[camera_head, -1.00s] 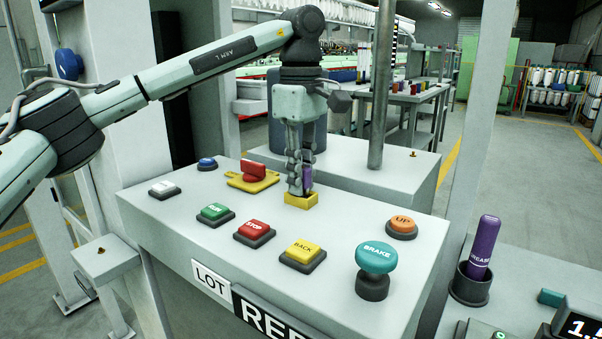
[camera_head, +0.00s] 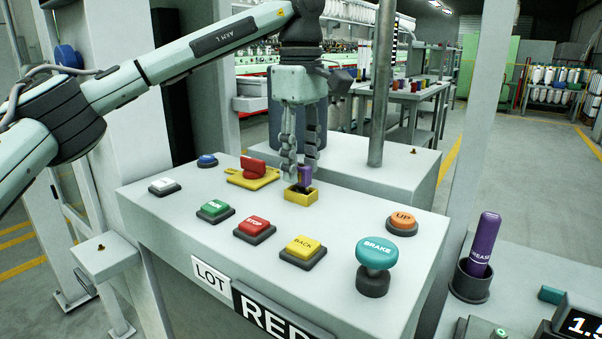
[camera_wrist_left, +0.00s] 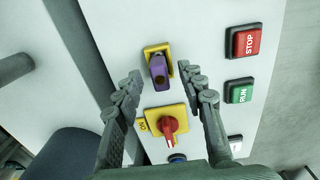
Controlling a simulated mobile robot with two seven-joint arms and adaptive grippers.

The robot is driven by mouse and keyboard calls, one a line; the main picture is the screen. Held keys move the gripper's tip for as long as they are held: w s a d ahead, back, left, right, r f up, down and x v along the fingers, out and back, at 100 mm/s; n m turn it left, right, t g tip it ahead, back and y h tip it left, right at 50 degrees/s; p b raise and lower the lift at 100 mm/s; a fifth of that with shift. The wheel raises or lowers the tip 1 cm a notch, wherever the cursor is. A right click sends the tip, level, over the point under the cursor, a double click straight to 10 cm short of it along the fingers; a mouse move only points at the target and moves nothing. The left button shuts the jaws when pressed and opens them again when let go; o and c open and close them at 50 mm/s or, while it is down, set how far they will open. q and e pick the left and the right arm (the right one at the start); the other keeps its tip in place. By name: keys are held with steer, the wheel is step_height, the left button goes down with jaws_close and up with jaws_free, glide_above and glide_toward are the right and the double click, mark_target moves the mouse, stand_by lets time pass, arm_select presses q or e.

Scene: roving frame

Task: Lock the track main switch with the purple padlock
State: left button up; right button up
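The purple padlock (camera_head: 305,175) stands in a small yellow open holder (camera_head: 301,198) on the grey console top. It also shows in the left wrist view (camera_wrist_left: 158,69). My left gripper (camera_head: 300,174) points down above the holder, fingers spread with a gap. In the wrist view the gripper's fingertips (camera_wrist_left: 160,76) lie to either side of the padlock, with a visible gap on each side. The main switch, a red handle (camera_head: 253,168) on a yellow plate (camera_head: 240,180), is left of the holder; it also shows in the wrist view (camera_wrist_left: 169,127). My right gripper is out of view.
Green RUN (camera_head: 215,209), red STOP (camera_head: 254,225) and yellow BACK (camera_head: 303,247) buttons line the console front. A teal BRAKE knob (camera_head: 376,254) and orange UP button (camera_head: 402,220) are at the right. A grey post (camera_head: 383,90) rises behind the console.

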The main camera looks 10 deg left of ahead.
mark_target(301, 166)
arm_select(q)
step_height(301, 166, up, 9)
steer(key=shift+r, duration=0.2)
steer(key=shift+s+f, duration=0.1)
